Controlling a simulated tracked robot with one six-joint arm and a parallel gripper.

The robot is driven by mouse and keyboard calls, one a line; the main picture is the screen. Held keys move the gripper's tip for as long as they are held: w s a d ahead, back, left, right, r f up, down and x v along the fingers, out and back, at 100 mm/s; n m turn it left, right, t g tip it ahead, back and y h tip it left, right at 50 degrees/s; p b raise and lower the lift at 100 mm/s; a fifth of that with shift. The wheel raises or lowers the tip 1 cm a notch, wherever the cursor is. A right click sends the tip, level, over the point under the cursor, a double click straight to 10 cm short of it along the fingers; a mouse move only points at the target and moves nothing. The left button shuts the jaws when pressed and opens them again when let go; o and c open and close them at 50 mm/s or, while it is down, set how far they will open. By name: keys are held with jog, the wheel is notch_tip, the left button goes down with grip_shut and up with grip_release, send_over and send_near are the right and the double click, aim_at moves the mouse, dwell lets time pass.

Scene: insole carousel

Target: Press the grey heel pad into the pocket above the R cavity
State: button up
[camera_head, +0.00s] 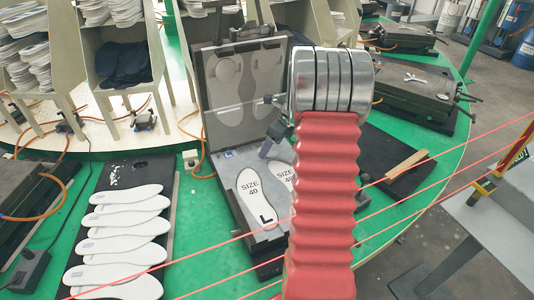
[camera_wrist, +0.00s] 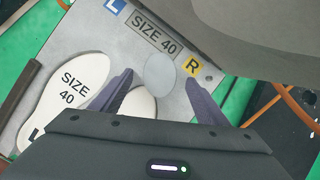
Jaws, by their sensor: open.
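The grey heel pad (camera_wrist: 160,74) shows in the wrist view as a pale oval on the metal mould plate (camera_wrist: 75,32), beside the yellow R label (camera_wrist: 192,66). It lies between my gripper's (camera_wrist: 159,78) two open fingers, which appear clear of it. I cannot tell whether it sits flush in the pocket or stands proud. A white insole (camera_wrist: 142,104) in the R cavity is partly covered by my gripper. The L insole (camera_wrist: 78,82), marked SIZE 40, lies to its left. In the head view my red arm hides part of the R insole (camera_head: 282,174).
The mould's raised lid (camera_head: 240,85) stands open behind the plate. A dark board with several white insoles (camera_head: 122,222) lies to the left. Other moulds (camera_head: 415,85) and shelves (camera_head: 125,60) stand around the green carousel. A wooden-handled tool (camera_head: 407,165) lies to the right.

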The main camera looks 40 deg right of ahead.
aim_at(271, 153)
jog(key=shift+w+a+f, duration=0.1)
jog(key=shift+w+f, duration=0.15)
jog(key=shift+f, duration=0.45)
jog(key=shift+c, duration=0.5)
jog(key=c, duration=1)
notch_tip(271, 153, up, 10)
dwell(0.7)
